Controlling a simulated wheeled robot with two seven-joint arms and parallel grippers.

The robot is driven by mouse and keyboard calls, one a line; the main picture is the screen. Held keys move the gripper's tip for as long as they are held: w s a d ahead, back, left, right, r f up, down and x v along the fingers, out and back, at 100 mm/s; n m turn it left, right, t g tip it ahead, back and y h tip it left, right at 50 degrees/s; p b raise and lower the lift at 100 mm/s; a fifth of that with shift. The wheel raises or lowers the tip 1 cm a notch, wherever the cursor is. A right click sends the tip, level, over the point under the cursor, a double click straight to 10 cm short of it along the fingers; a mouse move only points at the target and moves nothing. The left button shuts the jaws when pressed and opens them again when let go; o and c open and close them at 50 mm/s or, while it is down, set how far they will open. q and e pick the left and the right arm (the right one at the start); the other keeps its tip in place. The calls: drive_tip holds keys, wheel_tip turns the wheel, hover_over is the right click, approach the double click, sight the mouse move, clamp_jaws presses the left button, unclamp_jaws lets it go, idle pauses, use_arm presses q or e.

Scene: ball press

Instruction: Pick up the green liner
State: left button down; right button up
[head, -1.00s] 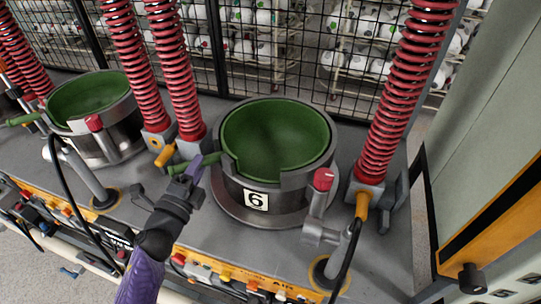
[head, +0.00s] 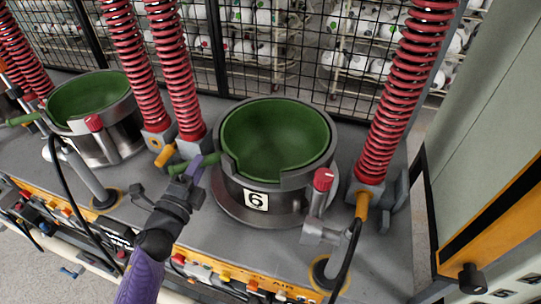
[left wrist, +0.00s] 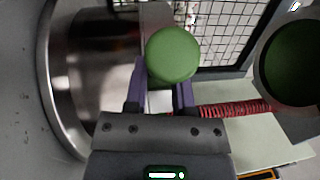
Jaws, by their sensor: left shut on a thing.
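The green liner (head: 275,138) is a bowl seated in the round metal mould (head: 290,200) marked 6 in the head view. My right gripper is not in view.
Red coil springs (head: 395,95) stand on both sides of the mould. A red-capped post (head: 322,182) stands at its front right. A second mould with a green liner (head: 90,97) is at the left. A wire mesh fence (head: 275,50) runs behind.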

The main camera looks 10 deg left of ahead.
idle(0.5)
use_arm(q)
wheel_tip(320, 180, up, 18)
drive_tip(key=p, duration=1)
